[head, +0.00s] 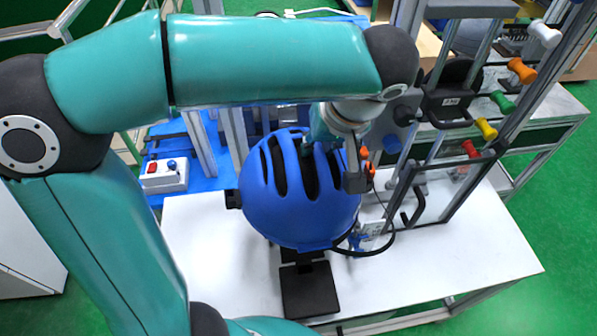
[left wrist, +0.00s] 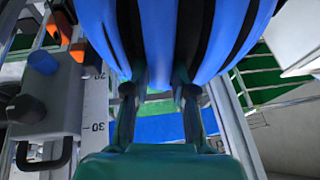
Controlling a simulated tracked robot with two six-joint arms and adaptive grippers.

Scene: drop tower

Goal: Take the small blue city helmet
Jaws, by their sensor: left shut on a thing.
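The blue helmet (head: 265,205) with dark vent slots is in the middle of the head view, above the white table. It fills the top of the left wrist view (left wrist: 158,30). My left gripper (head: 306,148) reaches it from behind, at its upper right side. In the left wrist view the two fingers (left wrist: 159,92) run up to the helmet shell and are shut on it; their tips are partly hidden at the slots. A black stand (head: 308,290) shows under the helmet; I cannot tell whether they touch. My right gripper is not in view.
The drop tower's metal frame with coloured knobs (head: 486,129) stands to the right, close to the helmet. A control box (head: 164,175) with red and blue buttons is at the left. A black cable (head: 380,250) curves beside the helmet. The white table (head: 460,262) is clear at front right.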

